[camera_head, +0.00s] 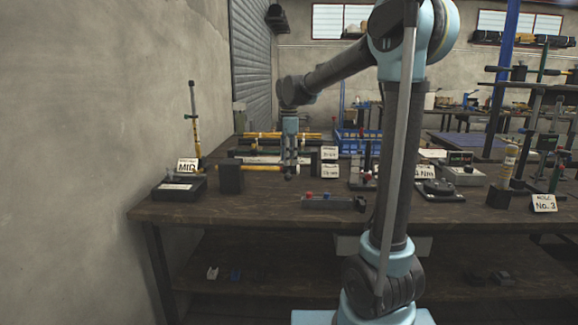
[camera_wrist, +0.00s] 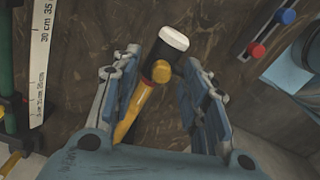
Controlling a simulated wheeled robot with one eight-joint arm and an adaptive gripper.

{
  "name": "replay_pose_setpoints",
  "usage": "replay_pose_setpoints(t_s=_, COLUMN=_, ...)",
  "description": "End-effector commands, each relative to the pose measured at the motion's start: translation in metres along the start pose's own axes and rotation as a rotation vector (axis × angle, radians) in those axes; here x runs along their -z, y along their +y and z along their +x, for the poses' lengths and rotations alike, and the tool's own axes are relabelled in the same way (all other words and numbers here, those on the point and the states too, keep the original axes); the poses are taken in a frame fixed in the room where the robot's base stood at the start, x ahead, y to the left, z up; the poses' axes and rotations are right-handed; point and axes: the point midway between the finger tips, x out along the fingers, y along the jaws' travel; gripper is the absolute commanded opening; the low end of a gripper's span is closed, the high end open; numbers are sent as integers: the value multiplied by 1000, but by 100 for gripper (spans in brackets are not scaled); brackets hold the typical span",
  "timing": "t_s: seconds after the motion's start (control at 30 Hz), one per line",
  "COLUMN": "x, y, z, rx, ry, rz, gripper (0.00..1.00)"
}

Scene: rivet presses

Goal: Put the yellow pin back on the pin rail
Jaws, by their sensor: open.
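In the wrist view my gripper (camera_wrist: 166,95) is open, its blue-grey fingers standing apart. A round yellow knob (camera_wrist: 161,71), which looks like the yellow pin's head, shows between the fingers, apart from both. It overlaps a mallet-like tool with a yellow handle (camera_wrist: 131,112) and a black and white head (camera_wrist: 174,39); I cannot tell whether they touch. The grey pin rail (camera_head: 340,203) lies near the bench's front, with a red pin (camera_head: 309,194) and a blue pin (camera_head: 327,195). In the head view my gripper (camera_head: 290,168) is low behind the rail; the yellow pin cannot be made out.
A black block (camera_head: 230,179) stands left of my gripper at a horizontal yellow bar (camera_head: 263,168). Other long bars (camera_head: 265,135) lie behind. White label cards (camera_head: 329,171) stand close on the right. A ruler strip (camera_wrist: 41,55) shows at the wrist view's left. The front-left bench top (camera_head: 230,209) is clear.

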Motion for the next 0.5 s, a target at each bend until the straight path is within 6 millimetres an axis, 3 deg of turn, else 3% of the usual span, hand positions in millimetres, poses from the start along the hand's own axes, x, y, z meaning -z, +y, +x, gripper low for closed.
replay_pose_setpoints(t_s=0.27, x=0, y=0, z=3, rx=0, ry=0, rz=0, gripper=41)
replay_pose_setpoints(t_s=0.4, x=0, y=0, z=3, rx=0, ry=0, rz=0, gripper=18)
replay_pose_setpoints(t_s=0.5, x=0, y=0, z=3, rx=0, ry=0, rz=0, gripper=6)
